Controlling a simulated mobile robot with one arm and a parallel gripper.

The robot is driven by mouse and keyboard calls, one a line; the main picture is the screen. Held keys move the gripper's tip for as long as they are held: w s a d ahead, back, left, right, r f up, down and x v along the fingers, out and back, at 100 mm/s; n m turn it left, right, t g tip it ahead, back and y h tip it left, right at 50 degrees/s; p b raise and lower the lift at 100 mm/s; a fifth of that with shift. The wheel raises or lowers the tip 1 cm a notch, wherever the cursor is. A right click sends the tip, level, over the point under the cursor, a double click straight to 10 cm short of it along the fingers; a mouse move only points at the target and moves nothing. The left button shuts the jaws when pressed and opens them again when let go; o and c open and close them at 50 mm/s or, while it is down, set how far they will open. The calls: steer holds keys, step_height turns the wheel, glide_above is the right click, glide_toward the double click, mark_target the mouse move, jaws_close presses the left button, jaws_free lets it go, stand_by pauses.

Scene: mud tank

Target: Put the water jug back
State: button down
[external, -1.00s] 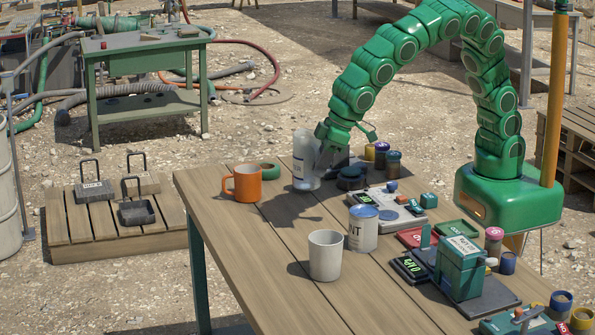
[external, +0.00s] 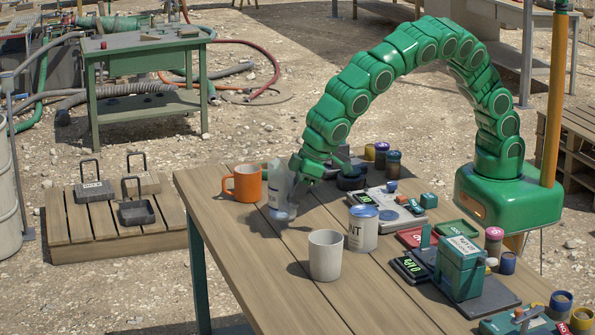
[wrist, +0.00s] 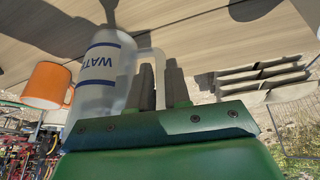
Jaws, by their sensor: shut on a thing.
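The water jug (external: 281,192) is translucent white with blue lettering, left of the table's middle in the external view. It leans slightly. Its shadow lies close beside its base, and I cannot tell whether the base touches the table. My gripper (external: 298,172) is shut on its handle. In the wrist view the jug (wrist: 105,75) is left of my gripper (wrist: 168,85), with the handle at the fingers.
An orange mug (external: 244,183) stands close left of the jug. A scale (external: 402,216), dark dish (external: 351,181) and small jars (external: 393,164) are to the right. The table's (external: 235,235) front left is clear.

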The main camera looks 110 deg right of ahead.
steer(key=shift+w+f, duration=0.2)
steer(key=shift+f, duration=1.6)
steer(key=shift+f, duration=0.15)
steer(key=c, duration=1.1)
jaws_free()
steer(key=shift+r, duration=0.2)
steer(key=v, duration=1.1)
steer(key=shift+s+a+r, duration=0.15)
steer(key=shift+r, duration=0.25)
